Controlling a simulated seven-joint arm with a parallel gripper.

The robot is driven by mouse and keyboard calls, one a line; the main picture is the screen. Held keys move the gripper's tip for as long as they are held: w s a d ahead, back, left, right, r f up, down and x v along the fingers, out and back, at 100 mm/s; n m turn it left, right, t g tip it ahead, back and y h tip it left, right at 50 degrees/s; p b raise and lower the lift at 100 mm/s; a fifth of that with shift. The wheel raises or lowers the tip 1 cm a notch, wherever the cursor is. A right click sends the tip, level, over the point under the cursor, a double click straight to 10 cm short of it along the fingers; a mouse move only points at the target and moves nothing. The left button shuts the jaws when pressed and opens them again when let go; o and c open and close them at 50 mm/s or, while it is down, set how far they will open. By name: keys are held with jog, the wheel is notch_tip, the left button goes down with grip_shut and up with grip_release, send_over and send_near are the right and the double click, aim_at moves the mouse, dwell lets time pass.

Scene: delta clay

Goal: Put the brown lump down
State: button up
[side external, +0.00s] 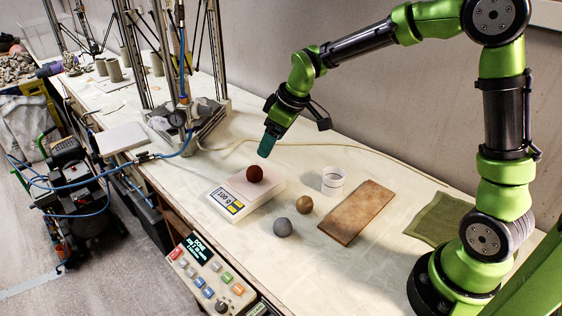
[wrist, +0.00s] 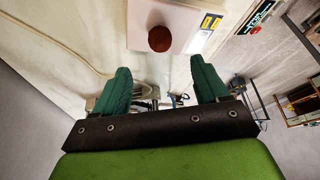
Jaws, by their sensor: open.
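A dark reddish-brown lump (side external: 254,174) rests on the pale plate of a small white scale (side external: 266,190). In the wrist view the lump (wrist: 161,39) sits on the scale plate (wrist: 140,22), ahead of the fingers. My gripper (side external: 266,148) is above and slightly right of the lump, apart from it. In the wrist view the two green fingers of my gripper (wrist: 160,67) are spread wide with nothing between them.
A tan lump (side external: 304,205) and a grey lump (side external: 283,227) lie right of the scale. A white cup (side external: 333,181), a brown board (side external: 357,212) and a green cloth (side external: 440,219) are farther right. A button panel (side external: 210,274) is at the front edge. A metal frame stands behind left.

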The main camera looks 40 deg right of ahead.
jog(key=s+r+m+t, duration=0.1)
jog(key=s+r+m, duration=0.3)
jog(key=s, duration=0.7)
jog(key=s+r+m+t, duration=0.2)
jog(key=s+r+m, duration=0.2)
jog(key=s, duration=0.8)
jog(key=shift+d+r+m, duration=0.2)
jog(key=shift+r+m, duration=0.1)
jog(key=shift+r, duration=0.15)
jog(key=shift+o, duration=0.4)
jog(key=shift+w, duration=0.1)
dwell(0.3)
